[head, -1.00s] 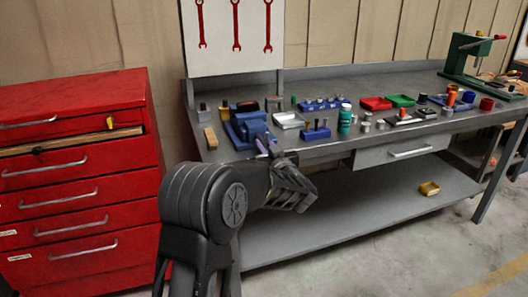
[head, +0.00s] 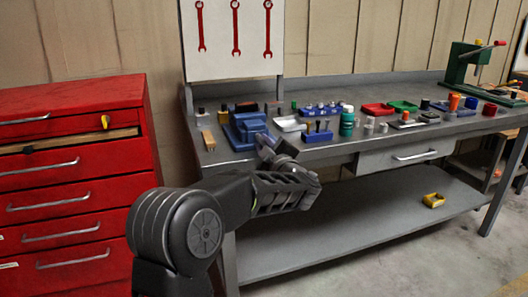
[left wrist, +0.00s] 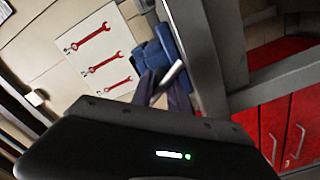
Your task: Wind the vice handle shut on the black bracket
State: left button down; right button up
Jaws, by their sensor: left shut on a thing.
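The blue vice (head: 249,128) is fixed at the front left of the grey workbench; it also shows in the left wrist view (left wrist: 155,50). My left gripper (head: 267,142) is at the vice's front, low by the bench edge. In the left wrist view its dark fingers (left wrist: 166,84) are shut on the pale metal vice handle (left wrist: 171,72). In the head view the gripper hides the handle. A dark piece sits at the vice's top, but I cannot tell whether it is the black bracket or whether the jaws touch it. My right gripper is not in view.
A wooden block (head: 208,140) lies left of the vice. A white tray (head: 290,124) and a blue holder (head: 318,135) stand to its right. A red drawer cabinet (head: 75,190) stands left of the bench (head: 350,150). Wrenches hang behind.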

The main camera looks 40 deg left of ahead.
pick_arm(q)
jog(key=shift+r+n, duration=0.1)
jog(key=shift+n, duration=0.4)
jog(key=c, duration=1.3)
grip_release()
jog(key=shift+s, duration=0.1)
jog(key=v, duration=0.7)
jog(key=shift+s+d, duration=0.15)
jog(key=shift+d, duration=0.2)
